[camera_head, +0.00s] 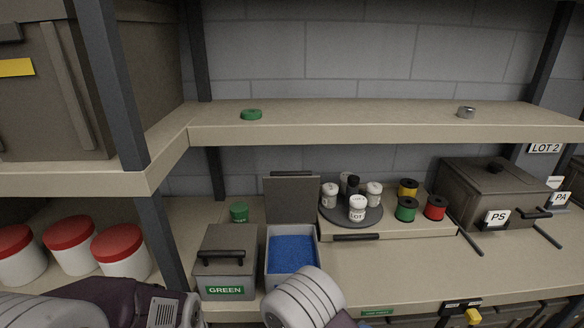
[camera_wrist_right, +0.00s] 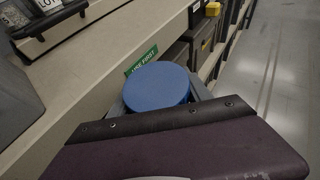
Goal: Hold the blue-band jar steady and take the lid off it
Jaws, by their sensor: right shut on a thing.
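In the right wrist view my right gripper (camera_wrist_right: 158,98) is shut on a round blue lid (camera_wrist_right: 157,84), with a grey finger at each side. The lid is seen from above, at the counter's front edge in the picture. Whether a jar is under it is hidden. No blue band shows in either view. In the head view only purple and pale parts of my arms show along the bottom edge. The fingertips of my left gripper are out of view, and the right gripper is not seen there.
White red-lidded jars (camera_head: 121,254) stand at left. A GREEN box (camera_head: 226,265) is closed; beside it an open bin (camera_head: 291,279) holds blue pellets. A turntable (camera_head: 345,215) carries small bottles. A green lid (camera_head: 251,114) lies on the upper shelf. The right counter (camera_head: 400,275) is largely clear.

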